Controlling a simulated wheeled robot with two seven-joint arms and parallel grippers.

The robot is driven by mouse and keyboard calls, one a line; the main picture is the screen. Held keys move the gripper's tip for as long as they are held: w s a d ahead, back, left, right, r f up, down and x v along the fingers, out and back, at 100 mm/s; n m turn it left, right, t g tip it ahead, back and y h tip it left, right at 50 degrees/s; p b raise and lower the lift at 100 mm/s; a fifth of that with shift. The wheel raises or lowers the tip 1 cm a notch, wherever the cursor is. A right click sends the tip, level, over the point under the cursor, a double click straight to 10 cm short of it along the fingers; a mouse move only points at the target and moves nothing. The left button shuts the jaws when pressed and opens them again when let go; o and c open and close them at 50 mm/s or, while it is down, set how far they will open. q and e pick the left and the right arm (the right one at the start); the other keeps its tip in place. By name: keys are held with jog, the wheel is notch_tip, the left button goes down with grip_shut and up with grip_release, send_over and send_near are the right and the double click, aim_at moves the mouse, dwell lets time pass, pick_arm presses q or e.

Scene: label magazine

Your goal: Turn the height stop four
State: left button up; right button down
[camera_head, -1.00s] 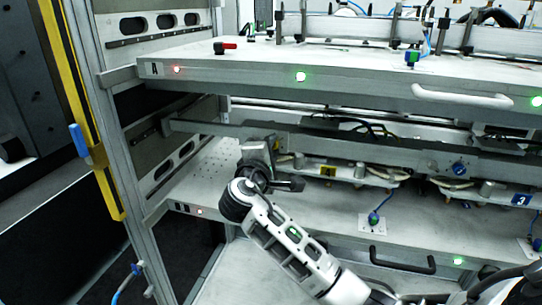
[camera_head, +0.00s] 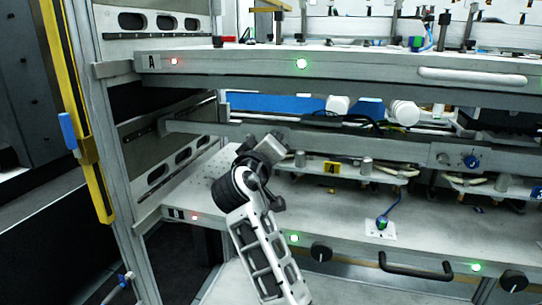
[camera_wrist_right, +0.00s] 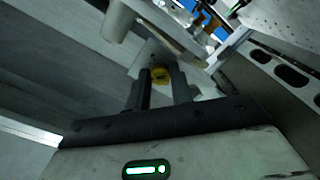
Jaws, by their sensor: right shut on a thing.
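A yellow plate marked 4 (camera_head: 331,168) sits on the front of the lower rail in the head view. The height stop (camera_wrist_right: 160,74) shows in the right wrist view as a small round yellow end between the fingertips. My right gripper (camera_wrist_right: 162,88) is shut on it, one dark finger on each side. In the head view my right gripper (camera_head: 270,152) is at the lower rail, left of the 4 plate, and its fingertips and the stop are not clear there. My left gripper is not in view.
The upper drawer marked A (camera_head: 240,62) overhangs the work area. The lower drawer front has a black handle (camera_head: 415,271) and black knobs (camera_head: 321,251). A blue knob (camera_head: 471,161) is on the rail to the right. Metal frame posts stand at left.

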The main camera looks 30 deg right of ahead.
jog(key=shift+f+m+b, duration=0.2)
jog(key=shift+m+b, duration=0.55)
jog(key=shift+m, duration=0.65)
jog(key=c, duration=1.2)
grip_release()
jog(key=shift+r, duration=0.1)
jog(key=shift+c, duration=0.2)
jog(key=shift+a, duration=0.15)
